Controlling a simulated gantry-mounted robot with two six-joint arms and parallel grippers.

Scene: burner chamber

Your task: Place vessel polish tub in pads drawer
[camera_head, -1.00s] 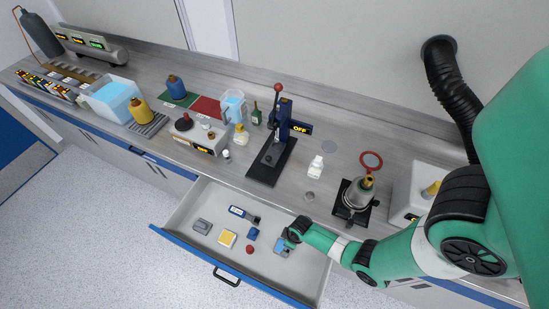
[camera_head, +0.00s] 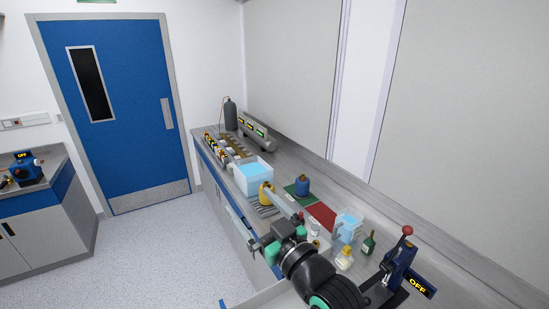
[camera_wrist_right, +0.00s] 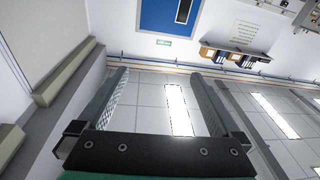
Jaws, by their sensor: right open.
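I cannot make out the vessel polish tub in either view now. The open pads drawer (camera_head: 264,299) shows only as a pale edge at the bottom of the head view; its inside is out of frame. My right gripper (camera_head: 249,205) is raised in front of the counter, over the view of its left part. In the right wrist view its two fingers (camera_wrist_right: 160,95) are wide apart with nothing between them; beyond them are ceiling panels and lights. My left gripper is not in view.
Floor (camera_head: 150,255) is free left of the counter.

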